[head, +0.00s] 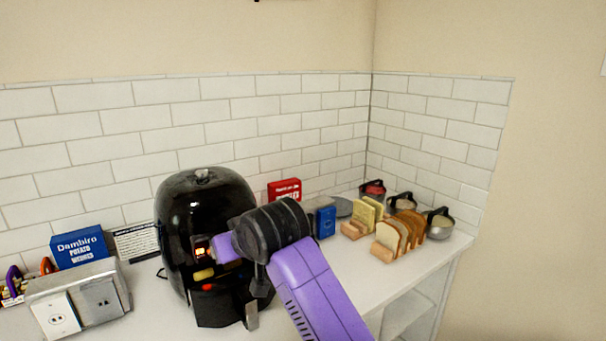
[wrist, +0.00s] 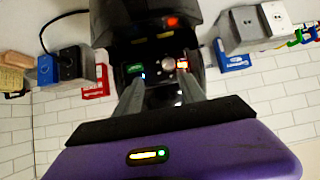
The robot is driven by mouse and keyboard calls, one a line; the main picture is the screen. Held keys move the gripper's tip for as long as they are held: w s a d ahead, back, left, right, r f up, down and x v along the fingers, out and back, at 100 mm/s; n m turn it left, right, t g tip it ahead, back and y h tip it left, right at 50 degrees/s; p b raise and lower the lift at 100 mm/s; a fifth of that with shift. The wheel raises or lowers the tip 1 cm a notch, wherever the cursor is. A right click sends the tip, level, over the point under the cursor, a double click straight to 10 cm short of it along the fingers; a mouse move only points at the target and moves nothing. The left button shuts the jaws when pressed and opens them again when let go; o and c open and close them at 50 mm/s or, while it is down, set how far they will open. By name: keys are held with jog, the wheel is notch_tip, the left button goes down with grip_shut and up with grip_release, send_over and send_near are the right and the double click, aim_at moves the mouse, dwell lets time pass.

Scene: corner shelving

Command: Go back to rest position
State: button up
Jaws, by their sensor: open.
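A black air fryer (head: 195,205) stands on the counter in the head view. Its front, with small lit spots, faces me and is partly hidden by my arm. My gripper (wrist: 160,80) is in front of the fryer. In the wrist view its two silver fingers are spread apart, and the dark fryer front (wrist: 150,25) shows between and beyond them. I see nothing held between the fingers. In the head view the fingertips are hard to make out against the fryer.
Left of the fryer are a blue box (head: 80,247) and a grey socket block (head: 103,300). Right are a red box (head: 284,189), a blue packet (head: 326,222), bread slices (head: 392,238) and several metal pots (head: 439,225). Tiled walls (head: 150,120) meet behind the counter (head: 370,290).

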jog(key=s+d+f+m+t, duration=0.3)
jog(key=s+d+f+t, duration=0.25)
jog(key=s+d, duration=0.45)
jog(key=s+d+f+m+t, duration=0.35)
jog(key=s+d+f, duration=0.25)
jog(key=s+d, duration=0.4)
jog(key=s+d+f+g+h, duration=0.1)
jog(key=s+d, duration=0.4)
jog(key=s, duration=0.6)
jog(key=s+d+f+g+h, duration=0.1)
jog(key=s+d+h, duration=0.2)
jog(key=s, duration=0.8)
jog(key=s+d+f+h, duration=0.1)
jog(key=s+d+h, duration=0.1)
jog(key=s+d, duration=0.5)
jog(key=s, duration=0.4)
jog(key=shift+s+d+f+m+g, duration=0.2)
jog(key=shift+f+m+g, duration=0.1)
jog(key=shift+m+g, duration=0.1)
